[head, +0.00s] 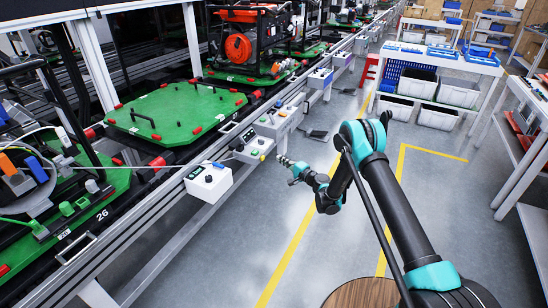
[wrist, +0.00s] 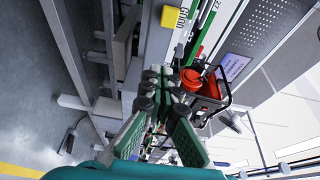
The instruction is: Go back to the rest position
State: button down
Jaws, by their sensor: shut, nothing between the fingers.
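My arm reaches over the aisle from the lower right in the head view, bent at a teal elbow. My gripper (head: 285,162) points left toward the conveyor line, apart from the control boxes. In the wrist view, the two green-padded fingers of my gripper (wrist: 162,92) run close together toward their tips. They hold nothing. The gripper is small in the head view.
The conveyor (head: 165,185) runs along the left with a green pallet (head: 175,112) and control boxes (head: 208,182) at its edge. A white workbench (head: 440,58) with bins stands at the back right. The grey floor between (head: 235,250) is clear.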

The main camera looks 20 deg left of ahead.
jog(key=s+d+r+n+g+h, duration=0.1)
jog(key=s+d+r+n+h, duration=0.2)
jog(key=d+r, duration=0.85)
jog(key=s+d+r+n+h, duration=0.1)
jog(key=s+d+r+h, duration=0.55)
jog(key=d, duration=0.85)
jog(key=s+d+f+g+h, duration=0.1)
jog(key=s+d+h, duration=0.6)
jog(key=s+d, duration=2.1)
jog(key=shift+s+d+f+n+g, duration=0.15)
jog(key=shift+s+d+n+g, duration=0.35)
jog(key=shift+d, duration=0.65)
jog(key=shift+w, duration=0.1)
